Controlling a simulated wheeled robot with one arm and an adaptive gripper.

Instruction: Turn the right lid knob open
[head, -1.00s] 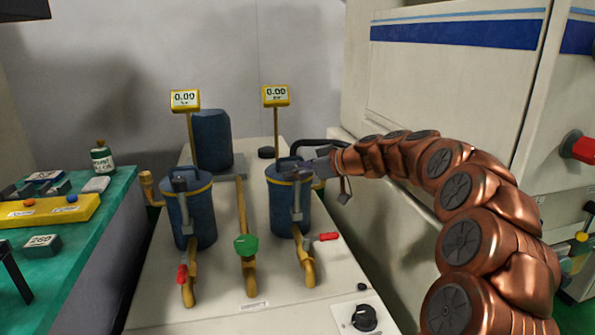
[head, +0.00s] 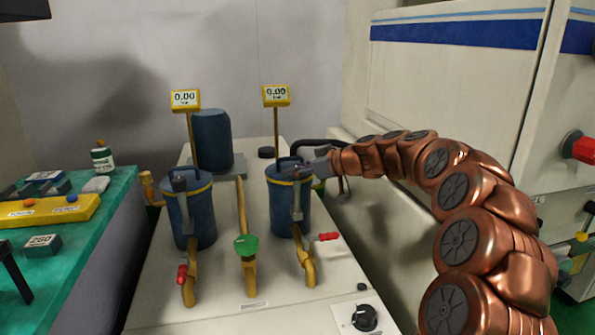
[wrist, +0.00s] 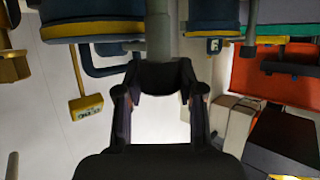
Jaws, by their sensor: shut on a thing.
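The right blue canister (head: 287,212) has a yellow band, a lid and a grey vertical clamp bar (head: 297,203) on its front. My gripper (head: 306,168) reaches in from the right at the top of this bar. It is shut on the right lid knob, which is mostly hidden behind the fingers in the head view. In the wrist view, my fingers (wrist: 161,72) close around the end of a grey post (wrist: 158,28). The left blue canister (head: 190,218) has a matching bar with a dark knob (head: 180,184) on top.
Two yellow gauges (head: 185,100) (head: 276,96) stand on thin posts behind the canisters. A green valve handle (head: 246,246) and red handles (head: 328,237) (head: 182,274) sit on yellow pipes in front. A pale machine cabinet (head: 440,90) stands behind my arm.

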